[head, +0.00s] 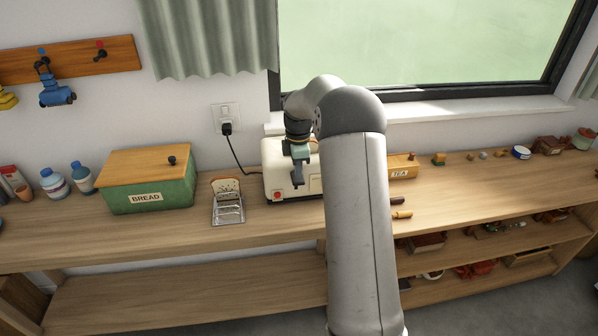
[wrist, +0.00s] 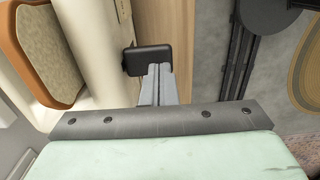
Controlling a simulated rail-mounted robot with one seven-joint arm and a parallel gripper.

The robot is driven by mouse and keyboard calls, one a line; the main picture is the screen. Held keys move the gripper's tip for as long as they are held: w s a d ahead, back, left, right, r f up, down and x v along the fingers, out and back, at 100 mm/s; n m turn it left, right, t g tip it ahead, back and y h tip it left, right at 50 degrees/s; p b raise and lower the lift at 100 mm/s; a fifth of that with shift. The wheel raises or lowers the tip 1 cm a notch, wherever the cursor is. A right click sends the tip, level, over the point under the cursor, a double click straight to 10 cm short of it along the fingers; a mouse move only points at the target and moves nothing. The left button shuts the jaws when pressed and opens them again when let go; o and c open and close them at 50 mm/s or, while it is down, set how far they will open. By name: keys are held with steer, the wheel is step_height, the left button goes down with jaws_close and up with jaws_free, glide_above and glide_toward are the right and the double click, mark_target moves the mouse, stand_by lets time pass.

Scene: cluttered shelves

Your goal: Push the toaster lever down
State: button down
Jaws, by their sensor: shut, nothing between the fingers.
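The cream toaster (head: 272,163) stands on the wooden counter, partly hidden behind my arm. My gripper (head: 298,186) hangs pointing down in front of it. In the wrist view the toaster's cream body (wrist: 92,45) fills the left, and a black lever (wrist: 147,58) sticks out from it. My shut, empty gripper (wrist: 158,70) has its fingertips right at the lever, overlapping its lower edge in the picture. I cannot tell whether they touch. A bread slice with brown crust (wrist: 45,50) shows at the left. The lever is not distinguishable in the head view.
A toast rack with bread (head: 228,208) stands left of the toaster, and a green bread box (head: 150,195) further left. A power cord runs from the wall socket (head: 226,118) to the toaster. A tea box (head: 402,168) stands to the right. The counter's front strip at left is clear.

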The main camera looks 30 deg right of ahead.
mark_target(298, 180)
steer(key=shift+f+b, duration=1.75)
steer(key=shift+f, duration=1.35)
steer(key=shift+r, duration=0.1)
step_height(298, 180, up, 9)
steer(key=s+p, duration=0.2)
steer(key=p, duration=0.3)
steer(key=shift+a, duration=0.3)
